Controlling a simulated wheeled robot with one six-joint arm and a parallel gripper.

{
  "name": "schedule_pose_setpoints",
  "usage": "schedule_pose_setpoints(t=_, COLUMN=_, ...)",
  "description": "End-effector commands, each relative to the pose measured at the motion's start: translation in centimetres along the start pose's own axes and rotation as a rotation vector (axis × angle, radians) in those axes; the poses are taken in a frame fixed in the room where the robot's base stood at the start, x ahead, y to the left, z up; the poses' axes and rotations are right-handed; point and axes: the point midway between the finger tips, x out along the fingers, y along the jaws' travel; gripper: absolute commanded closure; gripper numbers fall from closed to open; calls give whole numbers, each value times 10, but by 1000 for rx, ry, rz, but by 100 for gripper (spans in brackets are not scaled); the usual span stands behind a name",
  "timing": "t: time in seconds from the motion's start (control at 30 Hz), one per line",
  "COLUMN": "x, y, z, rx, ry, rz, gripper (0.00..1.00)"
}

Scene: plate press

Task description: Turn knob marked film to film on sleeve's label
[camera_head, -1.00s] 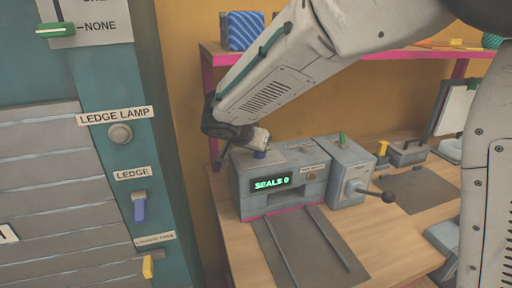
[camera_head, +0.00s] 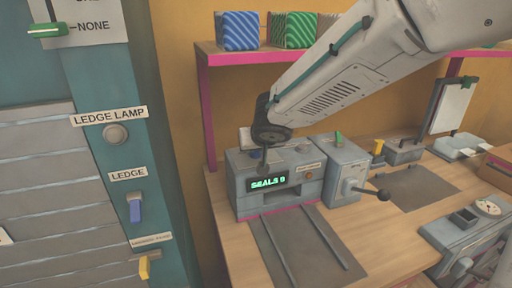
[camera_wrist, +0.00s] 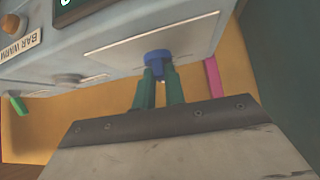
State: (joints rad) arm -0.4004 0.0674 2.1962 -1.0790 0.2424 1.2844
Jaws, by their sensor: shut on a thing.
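A grey press machine (camera_head: 246,207) stands on the wooden table, with a green display (camera_head: 268,182) that reads SEALS and a figure, seemingly 0. In the wrist view my gripper (camera_wrist: 160,88) has its two green fingers shut on a blue knob (camera_wrist: 158,56) set on a pale panel of the machine. The knob's marking and pointer cannot be read. In the head view my gripper (camera_head: 264,160) is at the machine's top left, and my wrist hides the knob. I cannot make out a sleeve with a readable label.
A lever with a dark ball end (camera_head: 383,195) sticks out at the machine's right. A shelf (camera_head: 290,52) with a blue striped box (camera_head: 238,30) and a green striped box (camera_head: 296,28) is above. A teal panel (camera_head: 95,65) with switches stands at left.

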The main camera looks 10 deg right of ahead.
Motion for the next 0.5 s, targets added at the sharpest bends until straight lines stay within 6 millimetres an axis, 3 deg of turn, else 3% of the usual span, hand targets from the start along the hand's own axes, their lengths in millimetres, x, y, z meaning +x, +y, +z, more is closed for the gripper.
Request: schedule_pose_setpoints(t=0.5, x=-1, y=0, z=-2, rx=-31, ry=4, rz=-34, gripper=100)
